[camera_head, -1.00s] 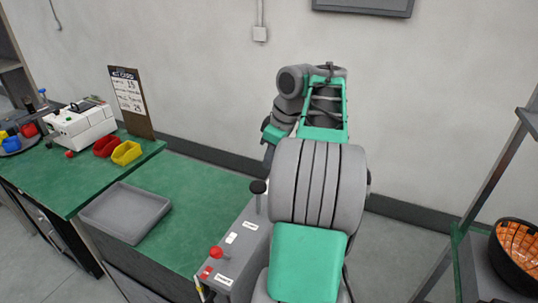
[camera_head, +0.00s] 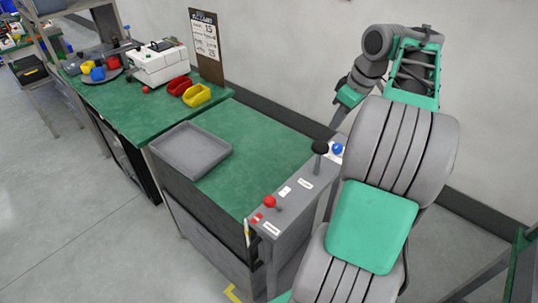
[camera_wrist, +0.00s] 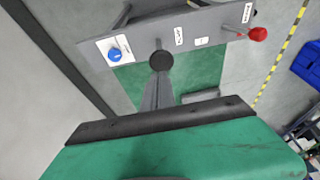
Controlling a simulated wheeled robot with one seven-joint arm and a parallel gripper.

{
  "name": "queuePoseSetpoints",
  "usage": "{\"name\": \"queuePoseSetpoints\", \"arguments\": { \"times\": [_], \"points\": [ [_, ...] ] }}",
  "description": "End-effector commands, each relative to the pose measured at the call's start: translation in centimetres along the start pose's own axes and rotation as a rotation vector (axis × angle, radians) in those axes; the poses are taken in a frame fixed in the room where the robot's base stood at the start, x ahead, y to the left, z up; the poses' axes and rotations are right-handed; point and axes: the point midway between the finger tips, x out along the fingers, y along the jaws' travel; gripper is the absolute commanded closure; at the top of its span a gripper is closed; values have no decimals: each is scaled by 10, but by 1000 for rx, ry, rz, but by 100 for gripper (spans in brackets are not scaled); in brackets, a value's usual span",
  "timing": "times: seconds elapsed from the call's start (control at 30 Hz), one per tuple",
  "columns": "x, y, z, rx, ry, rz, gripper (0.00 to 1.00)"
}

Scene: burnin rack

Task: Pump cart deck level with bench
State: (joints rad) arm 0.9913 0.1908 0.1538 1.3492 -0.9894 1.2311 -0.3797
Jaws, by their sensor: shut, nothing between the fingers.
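The cart deck (camera_head: 265,135) is a green top beside the green bench (camera_head: 135,112). It looks lower than the bench top, with the bench's end edge showing above it. A grey control panel (camera_head: 295,205) on the cart's right side carries a black-knobbed lever (camera_head: 320,148), a red knob (camera_head: 269,201) and a blue knob (camera_head: 337,149). The wrist view also shows the black knob (camera_wrist: 161,61), red knob (camera_wrist: 257,34) and blue knob (camera_wrist: 114,54). My gripper (camera_wrist: 159,78) is shut and empty, its tips close to the black knob; contact is unclear.
A grey tray (camera_head: 190,150) lies on the deck. The bench holds a white machine (camera_head: 160,63), a red bin (camera_head: 179,86), a yellow bin (camera_head: 197,95) and a sign board (camera_head: 206,47). A wall stands behind. Open floor (camera_head: 95,235) is at the left front.

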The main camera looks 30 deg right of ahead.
Motion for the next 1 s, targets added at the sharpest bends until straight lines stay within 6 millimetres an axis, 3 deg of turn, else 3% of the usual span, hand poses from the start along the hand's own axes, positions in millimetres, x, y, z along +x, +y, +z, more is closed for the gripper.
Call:
{"name": "queuePoseSetpoints", "arguments": {
  "times": [0.4,0.47,0.6,0.7,1.0],
  "points": [
    [0,0,0,0,0,0,100],
    [-8,0,-2,1,1,1,100],
    [-48,-2,-9,9,2,6,100],
    [-64,-4,-10,15,1,5,100],
    [-62,-3,-8,18,0,5,100]
  ]
}}
